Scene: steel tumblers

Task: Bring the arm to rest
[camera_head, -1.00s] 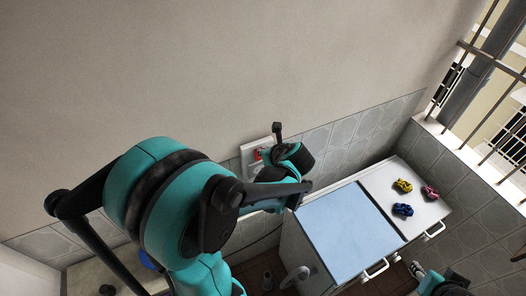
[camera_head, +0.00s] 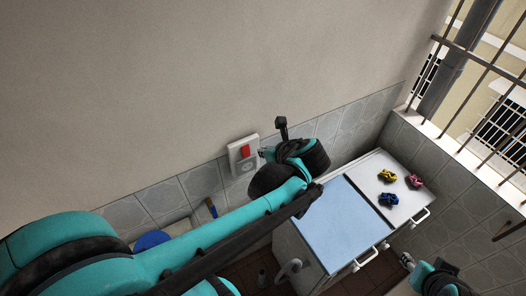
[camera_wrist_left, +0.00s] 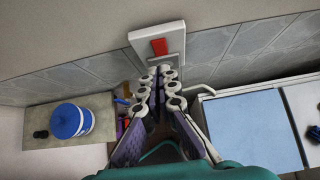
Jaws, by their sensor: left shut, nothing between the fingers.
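My left gripper (camera_head: 265,153) is at the end of the teal and black left arm, which reaches in from the lower left. It is close to a white wall switch plate (camera_head: 243,156) with a red rocker (camera_head: 245,152). In the left wrist view its fingers (camera_wrist_left: 160,72) are shut with nothing between them, and the plate (camera_wrist_left: 157,42) is just beyond the tips. I cannot tell whether they touch it. My right gripper (camera_head: 407,261) shows small at the lower right, too small to tell whether it is open.
A white cabinet with a blue top panel (camera_head: 345,225) stands below and right of the left gripper. Yellow (camera_head: 387,176), blue (camera_head: 389,200) and pink (camera_head: 415,181) items lie on its white part. A blue-lidded bucket (camera_wrist_left: 68,121) stands on a counter (camera_wrist_left: 98,105) at left.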

